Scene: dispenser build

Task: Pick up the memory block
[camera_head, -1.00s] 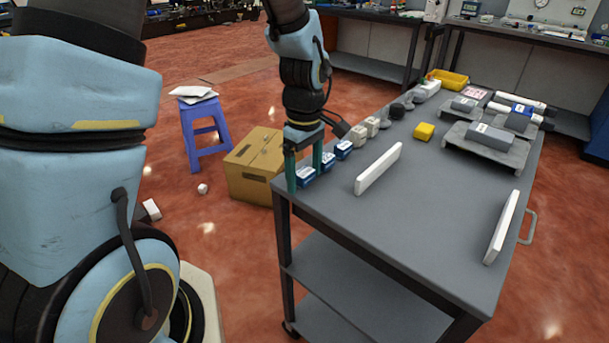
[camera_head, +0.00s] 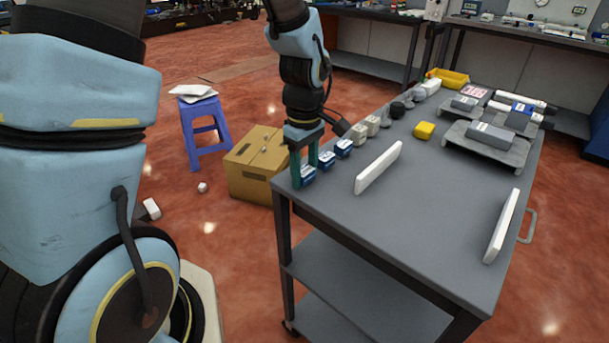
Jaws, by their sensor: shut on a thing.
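Three small blue blocks with white markings stand in a row along the left edge of the grey cart top. I cannot read their labels, so I take the memory block to be the nearest blue block (camera_head: 308,175), at the cart's near left corner. My gripper (camera_head: 304,175) points straight down there, with its two green fingers closed on the sides of this block. The fingers hide part of it, and it appears to be still at the tabletop. The middle blue block (camera_head: 326,159) and the far blue block (camera_head: 343,148) stand just behind, apart from the fingers.
Grey-white blocks (camera_head: 366,127) and dark round pieces continue the row. Two white upright bars (camera_head: 378,168) (camera_head: 502,226) flank clear cart top (camera_head: 435,210). A cardboard box (camera_head: 250,182) stands left.

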